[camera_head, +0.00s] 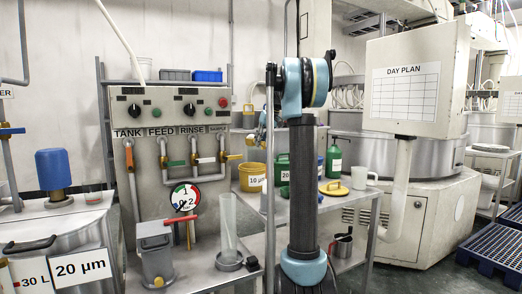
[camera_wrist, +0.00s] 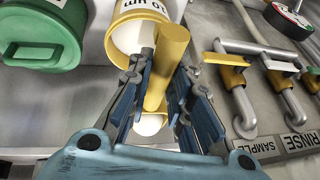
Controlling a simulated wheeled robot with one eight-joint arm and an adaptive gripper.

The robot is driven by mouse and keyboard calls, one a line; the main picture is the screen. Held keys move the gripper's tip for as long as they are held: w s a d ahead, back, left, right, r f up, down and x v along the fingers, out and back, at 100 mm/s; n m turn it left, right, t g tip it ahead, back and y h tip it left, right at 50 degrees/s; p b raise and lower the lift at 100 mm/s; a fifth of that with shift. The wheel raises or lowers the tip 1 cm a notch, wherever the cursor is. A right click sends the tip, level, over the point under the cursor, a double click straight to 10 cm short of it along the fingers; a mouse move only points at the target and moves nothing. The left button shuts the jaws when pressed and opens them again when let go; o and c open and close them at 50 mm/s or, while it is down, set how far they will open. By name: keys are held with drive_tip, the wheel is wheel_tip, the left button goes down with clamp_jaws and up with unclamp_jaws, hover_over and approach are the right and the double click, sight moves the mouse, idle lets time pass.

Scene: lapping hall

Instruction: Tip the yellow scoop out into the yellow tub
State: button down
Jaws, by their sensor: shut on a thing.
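In the wrist view my gripper (camera_wrist: 165,100) is shut on the yellow scoop (camera_wrist: 172,50), which lies between its blue-grey pads. A rounded white patch with a yellow edge shows low between the fingers; I cannot tell whether it is material in the scoop. The yellow tub (camera_wrist: 157,8) with its white label is just beyond the scoop, its pale open mouth towards the camera. In the head view the yellow tub (camera_head: 252,177), marked 10 µm, stands upright on the bench, left of my arm.
A green tub (camera_head: 282,170) stands right of the yellow tub; it also shows in the wrist view (camera_wrist: 45,38). A green bottle (camera_head: 334,162), yellow lid (camera_head: 334,188) and white mug (camera_head: 360,178) are further right. Valve pipes (camera_wrist: 240,95) stand close to my gripper's right.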

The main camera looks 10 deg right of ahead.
wheel_tip(320, 180, down, 4)
drive_tip(key=shift+s+r, duration=0.1)
drive_tip(key=shift+r, duration=0.15)
drive_tip(key=f+n+t+h, duration=0.1)
drive_tip(key=t+h, duration=0.1)
drive_tip(key=h, duration=0.3)
drive_tip(key=a+f+n+t+h, duration=0.1)
drive_tip(key=f+t+h, duration=0.1)
drive_tip(key=h, duration=0.2)
drive_tip(key=a+f+n+t+h, duration=0.1)
drive_tip(key=f+t+h, duration=0.1)
drive_tip(key=h, duration=0.3)
drive_tip(key=shift+s+f+n+t+h, duration=0.25)
drive_tip(key=shift+s+n+t+h, duration=0.05)
drive_tip(key=shift+s+n, duration=0.1)
drive_tip(key=shift+a, duration=0.1)
idle(0.9)
